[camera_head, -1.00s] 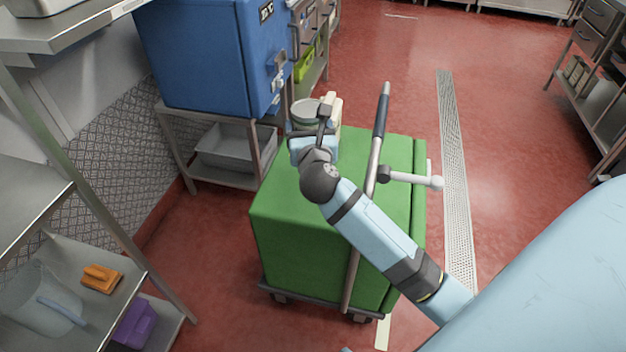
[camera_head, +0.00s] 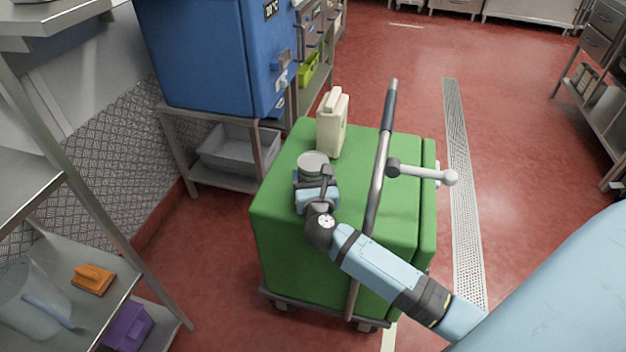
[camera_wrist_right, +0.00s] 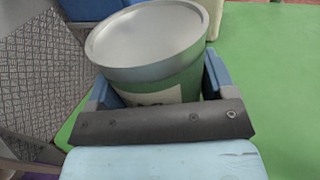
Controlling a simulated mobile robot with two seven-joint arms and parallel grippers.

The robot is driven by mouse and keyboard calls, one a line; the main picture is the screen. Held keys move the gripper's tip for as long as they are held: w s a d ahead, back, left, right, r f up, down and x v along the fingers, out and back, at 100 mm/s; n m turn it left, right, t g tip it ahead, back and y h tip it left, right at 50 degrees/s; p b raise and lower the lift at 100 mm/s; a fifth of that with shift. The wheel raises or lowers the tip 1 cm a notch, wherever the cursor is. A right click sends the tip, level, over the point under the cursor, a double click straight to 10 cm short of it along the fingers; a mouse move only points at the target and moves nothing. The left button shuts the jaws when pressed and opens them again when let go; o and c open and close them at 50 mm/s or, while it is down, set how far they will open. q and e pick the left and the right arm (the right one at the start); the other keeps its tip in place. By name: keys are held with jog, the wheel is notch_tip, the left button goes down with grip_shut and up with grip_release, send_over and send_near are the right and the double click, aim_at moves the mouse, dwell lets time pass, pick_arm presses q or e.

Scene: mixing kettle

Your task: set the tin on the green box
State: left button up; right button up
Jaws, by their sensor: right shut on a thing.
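The tin (camera_head: 313,164) is a round can with a grey metal lid and a green side, upright in my right gripper. My right gripper (camera_head: 315,178) is shut on it, over the left part of the green box's top. In the right wrist view the tin (camera_wrist_right: 150,45) sits between the two blue fingers of the gripper (camera_wrist_right: 165,85). The green box (camera_head: 300,235) is a large block on a wheeled trolley; its top also shows in the right wrist view (camera_wrist_right: 275,80). Whether the tin's base touches the top is hidden. My left gripper is not in view.
A cream jug (camera_head: 331,125) stands on the box's far edge, behind the tin. A trolley handle (camera_head: 378,165) rises in front of the box top, beside my right arm. A blue cabinet (camera_head: 205,60) stands behind left. The right part of the top is clear.

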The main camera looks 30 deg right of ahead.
dwell(0.3)
jog(key=o, duration=1)
jog(key=shift+f, duration=0.1)
jog(key=shift+o, duration=1.4)
jog(key=shift+r, duration=0.2)
jog(key=shift+s+a, duration=0.2)
jog(key=shift+s, duration=0.15)
pick_arm(q)
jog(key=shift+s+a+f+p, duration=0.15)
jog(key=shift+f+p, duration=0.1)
jog(key=shift+p, duration=0.3)
pick_arm(e)
jog(key=v, duration=1.1)
jog(key=shift+s, duration=0.15)
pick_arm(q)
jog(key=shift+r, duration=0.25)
